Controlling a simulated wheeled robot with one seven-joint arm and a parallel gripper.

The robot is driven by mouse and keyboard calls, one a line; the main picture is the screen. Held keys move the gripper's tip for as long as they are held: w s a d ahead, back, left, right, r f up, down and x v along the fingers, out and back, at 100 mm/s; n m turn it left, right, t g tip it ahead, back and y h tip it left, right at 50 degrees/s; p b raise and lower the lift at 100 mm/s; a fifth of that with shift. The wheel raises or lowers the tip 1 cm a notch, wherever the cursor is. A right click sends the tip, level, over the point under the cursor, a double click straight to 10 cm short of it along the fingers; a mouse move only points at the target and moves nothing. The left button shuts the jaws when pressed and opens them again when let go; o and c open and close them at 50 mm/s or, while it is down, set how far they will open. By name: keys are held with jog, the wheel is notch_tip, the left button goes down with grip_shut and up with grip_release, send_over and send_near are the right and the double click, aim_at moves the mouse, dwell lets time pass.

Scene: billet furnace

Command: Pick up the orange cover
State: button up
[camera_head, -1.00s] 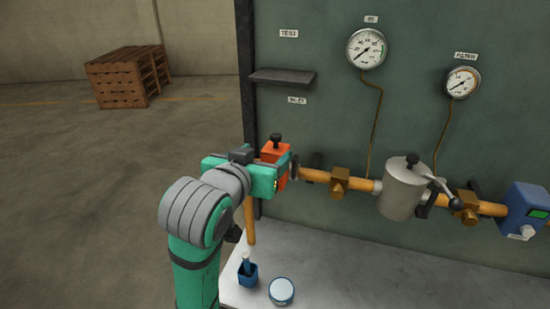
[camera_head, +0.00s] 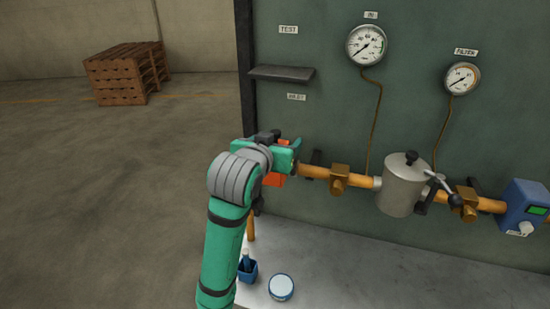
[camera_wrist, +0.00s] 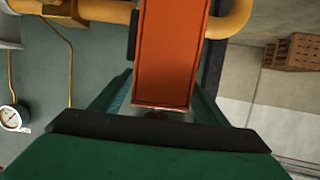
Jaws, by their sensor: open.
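The orange cover (camera_head: 275,180) sits at the left end of the yellow pipe, and my arm and gripper hide much of it in the head view. In the wrist view the orange cover (camera_wrist: 168,55) is a tall block in the middle, with a dark knob at its lower end. My gripper (camera_wrist: 160,105) is open, with one green finger on each side of the cover's knob end. I cannot tell whether the fingers touch it. In the head view my gripper (camera_head: 295,156) overlaps the cover's upper part.
The yellow pipe (camera_head: 314,172) runs right along the dark green panel to a grey canister (camera_head: 401,190) and a blue box (camera_head: 527,205). A dark shelf (camera_head: 281,73) juts out above.

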jog(key=shift+w+d+f, duration=0.1)
jog(key=shift+w+d, duration=0.05)
jog(key=shift+w, duration=0.05)
jog(key=c, duration=1.3)
jog(key=shift+o, duration=0.2)
jog(key=shift+r, duration=0.2)
